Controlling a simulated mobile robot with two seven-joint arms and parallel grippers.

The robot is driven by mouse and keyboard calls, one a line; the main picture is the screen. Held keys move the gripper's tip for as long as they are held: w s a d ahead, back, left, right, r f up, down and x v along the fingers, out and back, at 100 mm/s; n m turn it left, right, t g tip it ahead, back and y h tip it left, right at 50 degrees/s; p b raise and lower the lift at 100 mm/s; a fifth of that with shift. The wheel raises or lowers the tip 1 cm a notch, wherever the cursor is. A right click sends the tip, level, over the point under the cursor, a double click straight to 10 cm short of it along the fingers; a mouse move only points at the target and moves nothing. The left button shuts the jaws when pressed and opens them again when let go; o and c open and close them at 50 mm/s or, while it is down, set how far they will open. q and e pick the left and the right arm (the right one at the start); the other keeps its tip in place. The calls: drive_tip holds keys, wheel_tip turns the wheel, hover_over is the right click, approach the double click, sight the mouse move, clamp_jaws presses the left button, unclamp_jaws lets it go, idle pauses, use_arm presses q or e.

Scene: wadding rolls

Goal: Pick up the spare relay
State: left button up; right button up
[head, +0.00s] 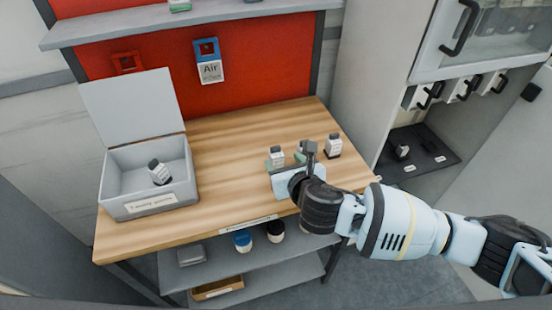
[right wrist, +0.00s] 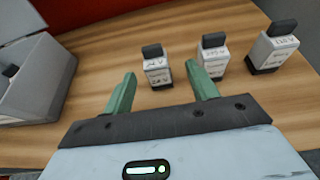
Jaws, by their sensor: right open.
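Three small white relays with dark tops and bases stand in a row on the wooden table. In the right wrist view they are the left relay (right wrist: 157,68), the middle relay (right wrist: 213,58) and the right relay (right wrist: 273,50). The head view shows the left one (head: 277,153) and right one (head: 333,147); my arm partly hides the middle one. Another relay (head: 158,172) leans in a grey box. I cannot tell which is the spare. My right gripper (head: 287,161) is open and empty, its green fingers pointing towards the row, the left relay ahead between them. My left gripper is not in view.
The lidded grey box (head: 125,203) stands open at the table's left. The table (head: 225,150) is clear between box and relays. A shelf (head: 200,27) overhangs the back. A cabinet (head: 365,100) at right has a dark tray (head: 430,147) with another relay (head: 402,152).

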sight(277, 154)
drive_tip(key=x, duration=0.5)
drive_tip(key=shift+a+r+b, duration=0.35)
drive_tip(key=shift+w, duration=0.1)
drive_tip(key=shift+c, duration=0.5)
drive_tip(key=c, duration=1)
